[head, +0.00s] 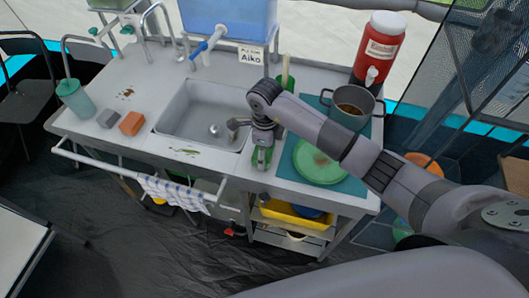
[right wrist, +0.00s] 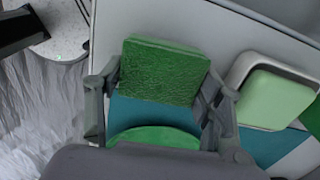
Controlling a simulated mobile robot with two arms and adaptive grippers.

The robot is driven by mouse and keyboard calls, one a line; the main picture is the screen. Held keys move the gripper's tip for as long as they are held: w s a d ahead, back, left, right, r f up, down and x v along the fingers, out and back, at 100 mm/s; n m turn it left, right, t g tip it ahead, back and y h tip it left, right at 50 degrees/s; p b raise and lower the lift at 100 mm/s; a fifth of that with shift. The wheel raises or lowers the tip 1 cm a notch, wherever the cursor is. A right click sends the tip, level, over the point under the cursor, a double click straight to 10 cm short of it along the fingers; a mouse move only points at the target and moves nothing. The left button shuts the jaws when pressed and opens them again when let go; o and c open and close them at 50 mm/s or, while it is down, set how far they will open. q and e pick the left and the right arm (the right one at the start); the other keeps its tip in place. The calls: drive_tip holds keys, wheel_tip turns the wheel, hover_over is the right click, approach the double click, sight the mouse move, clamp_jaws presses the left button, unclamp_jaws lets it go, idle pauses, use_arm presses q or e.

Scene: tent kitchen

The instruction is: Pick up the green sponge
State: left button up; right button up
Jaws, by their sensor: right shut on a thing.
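The green sponge (right wrist: 163,70) sits between the two fingers of my right gripper (right wrist: 160,88) in the right wrist view, with a finger against each side. In the head view, my right gripper (head: 263,152) points down over the counter strip between the sink and the green plate. Only a bit of green shows between its fingers there. I cannot tell whether the sponge is clear of the surface. My left gripper is not in view.
The sink (head: 203,112) lies left of my right gripper. A green plate (head: 318,163) lies on a teal mat to its right, with a pot (head: 351,106) behind.

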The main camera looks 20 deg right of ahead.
wheel_tip(320, 180, up, 20)
drive_tip(key=b, duration=0.2)
drive_tip(key=shift+f, duration=0.25)
